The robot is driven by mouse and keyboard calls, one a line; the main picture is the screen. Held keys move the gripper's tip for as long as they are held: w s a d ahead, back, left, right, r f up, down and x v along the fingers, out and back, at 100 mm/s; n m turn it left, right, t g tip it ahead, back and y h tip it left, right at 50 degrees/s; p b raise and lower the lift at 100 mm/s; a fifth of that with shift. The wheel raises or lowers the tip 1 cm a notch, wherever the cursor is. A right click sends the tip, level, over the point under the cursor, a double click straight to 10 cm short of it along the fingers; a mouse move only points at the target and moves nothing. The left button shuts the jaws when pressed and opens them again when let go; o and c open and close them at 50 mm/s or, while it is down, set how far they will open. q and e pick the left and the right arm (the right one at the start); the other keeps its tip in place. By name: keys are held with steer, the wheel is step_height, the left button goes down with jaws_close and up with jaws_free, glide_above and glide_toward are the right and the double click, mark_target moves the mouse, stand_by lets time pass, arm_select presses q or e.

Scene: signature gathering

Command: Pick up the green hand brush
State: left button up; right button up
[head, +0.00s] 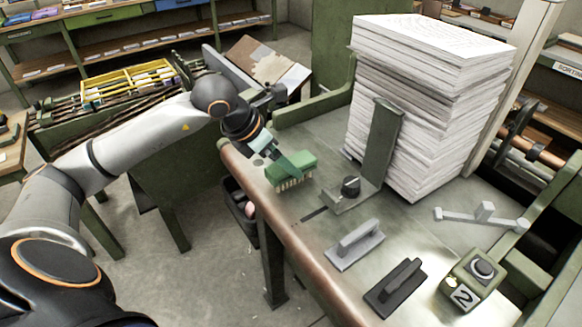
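The green hand brush (291,170) is at the left edge of the metal-topped table (320,232), with its pale bristles pointing down. I cannot tell whether the bristles touch the tabletop. My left gripper (272,154) reaches in from the left and is at the brush's upper left side, overlapping part of it. Its fingers are small and partly merge with the brush, so I cannot tell whether they are closed on it. My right gripper is not in view.
A tall paper stack (430,105) stands behind an upright green metal plate (384,140) with a black knob (351,186). A grey handled block (355,245) and a black handled block (396,287) lie nearer. A green numbered box (472,279) is at right. Bare tabletop surrounds the blocks.

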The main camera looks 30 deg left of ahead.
mark_target(306, 162)
arm_select(q)
steer(key=shift+d+x, duration=0.2)
steer(key=shift+x, duration=1.55)
steer(key=shift+r, duration=0.1)
jaws_close()
